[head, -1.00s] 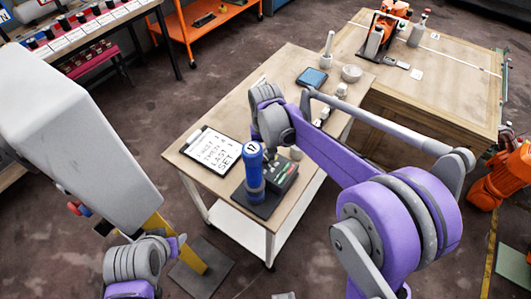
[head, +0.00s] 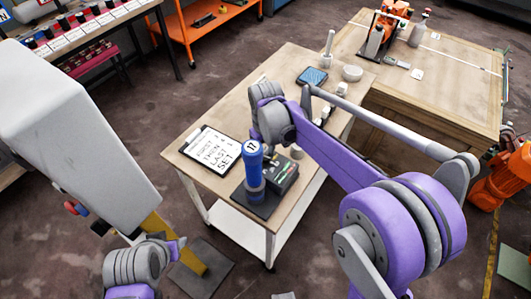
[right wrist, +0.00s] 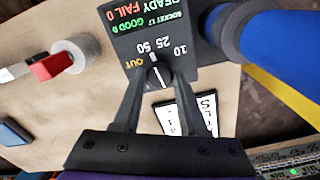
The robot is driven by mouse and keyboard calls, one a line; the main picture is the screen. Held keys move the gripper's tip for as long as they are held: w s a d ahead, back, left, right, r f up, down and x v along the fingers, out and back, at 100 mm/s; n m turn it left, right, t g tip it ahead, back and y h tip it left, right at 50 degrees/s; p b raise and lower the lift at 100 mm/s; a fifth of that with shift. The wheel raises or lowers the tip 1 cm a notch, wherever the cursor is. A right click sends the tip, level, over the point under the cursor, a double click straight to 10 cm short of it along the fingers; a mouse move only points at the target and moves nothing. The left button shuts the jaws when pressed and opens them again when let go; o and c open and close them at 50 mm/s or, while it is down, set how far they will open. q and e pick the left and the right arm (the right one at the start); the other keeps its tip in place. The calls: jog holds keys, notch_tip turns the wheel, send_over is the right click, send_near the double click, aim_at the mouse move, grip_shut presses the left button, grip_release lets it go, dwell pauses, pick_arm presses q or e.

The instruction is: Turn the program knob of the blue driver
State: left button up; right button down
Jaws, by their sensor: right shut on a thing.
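The blue driver (head: 253,175) stands upright at the table's near end, with a white label on top. Its round blue side also shows at the upper right of the right wrist view (right wrist: 275,40). Beside it is a dark control box (head: 285,177); its face (right wrist: 125,25) reads READY, FAIL, GOOD and SOCKET 17. The black program knob (right wrist: 159,77) has a white pointer, with 10, 25, 50 and OUT around it. My right gripper (right wrist: 158,70) is shut on the knob, one finger each side. Its fingers cannot be made out in the head view. My left gripper is out of view.
A clipboard (head: 211,150) lies left of the driver. A red-ended item (right wrist: 50,66) lies beside the box. A wooden bench (head: 450,60) adjoins the table.

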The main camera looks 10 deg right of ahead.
aim_at(266, 157)
jog(key=shift+n, duration=0.9)
jog(key=shift+c, duration=2.3)
grip_release()
notch_tip(266, 157, up, 11)
jog(key=s+d+f+m+t, duration=0.1)
jog(key=s+d+f+m, duration=0.1)
jog(key=s, duration=0.5)
jog(key=s+d+f+m+t, duration=0.2)
jog(key=s+d+f, duration=0.1)
jog(key=s, duration=0.4)
jog(key=s+d+f+m+t, duration=0.2)
jog(key=s+f, duration=0.2)
jog(key=s, duration=0.4)
jog(key=shift+d+f+m+p, duration=0.2)
jog(key=shift+d+m+p, duration=0.1)
jog(key=shift+d+p, duration=0.1)
